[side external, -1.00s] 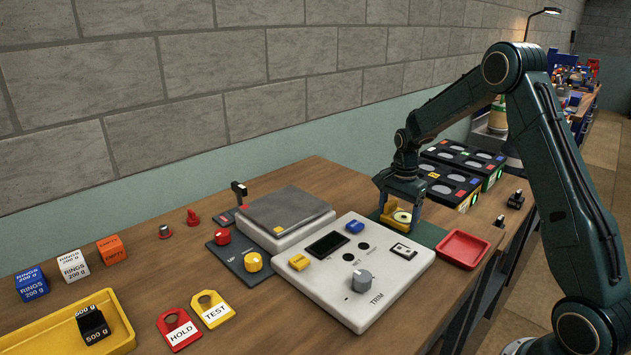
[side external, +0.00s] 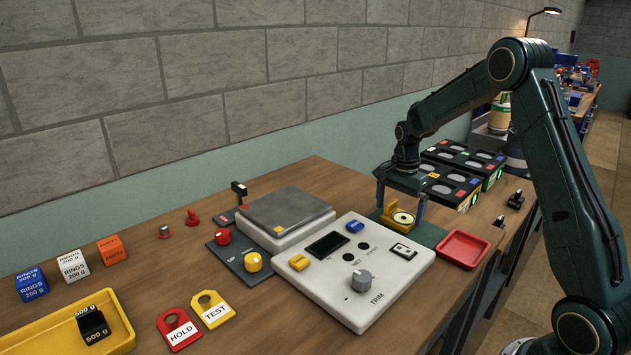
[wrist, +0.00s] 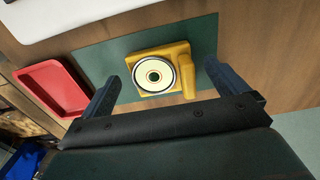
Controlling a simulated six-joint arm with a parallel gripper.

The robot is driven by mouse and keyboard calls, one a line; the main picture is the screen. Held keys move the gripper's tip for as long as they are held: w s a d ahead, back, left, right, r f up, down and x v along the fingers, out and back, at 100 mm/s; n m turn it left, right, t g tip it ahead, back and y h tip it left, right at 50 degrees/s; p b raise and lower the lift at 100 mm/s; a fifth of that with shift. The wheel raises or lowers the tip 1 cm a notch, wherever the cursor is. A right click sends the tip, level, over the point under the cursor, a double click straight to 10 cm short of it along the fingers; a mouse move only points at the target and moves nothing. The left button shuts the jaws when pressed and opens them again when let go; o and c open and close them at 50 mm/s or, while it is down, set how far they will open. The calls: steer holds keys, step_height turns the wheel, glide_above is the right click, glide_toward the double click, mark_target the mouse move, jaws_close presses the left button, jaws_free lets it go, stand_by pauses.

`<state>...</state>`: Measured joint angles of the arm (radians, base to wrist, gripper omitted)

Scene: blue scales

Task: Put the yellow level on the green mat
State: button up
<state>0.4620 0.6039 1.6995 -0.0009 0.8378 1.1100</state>
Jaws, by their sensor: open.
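The yellow level (side external: 398,216), with a round pale bubble dial on top, lies on the green mat (side external: 431,233). In the wrist view the level (wrist: 177,68) rests within the edges of the mat (wrist: 95,52). My gripper (side external: 400,207) is above it, open, with one finger on each side. In the wrist view the fingers of my gripper (wrist: 162,85) stand wide apart, clear of the level, and nothing is between them in their grasp.
A red tray (side external: 464,249) is right of the mat. The white control box (side external: 385,285) stands in front and the grey scale (side external: 286,210) to the left. Black cases (side external: 455,180) with round wells stand behind.

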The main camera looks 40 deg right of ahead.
mark_target(397, 220)
step_height(397, 220, up, 10)
steer(key=shift+r, duration=0.15)
stand_by(0.3)
stand_by(0.5)
steer(key=s+a+r+n+t, duration=0.3)
steer(key=s+a+r+n, duration=0.7)
steer(key=a, duration=0.4)
steer(key=s+a+n+t, duration=0.1)
steer(key=s+a+n, duration=0.2)
steer(key=s, duration=0.4)
steer(key=s+a+f+n+t, duration=0.1)
steer(key=s+a+n, duration=0.3)
steer(key=s, duration=0.4)
steer(key=shift+s+a+f+n+t, duration=0.3)
steer(key=shift+n, duration=0.2)
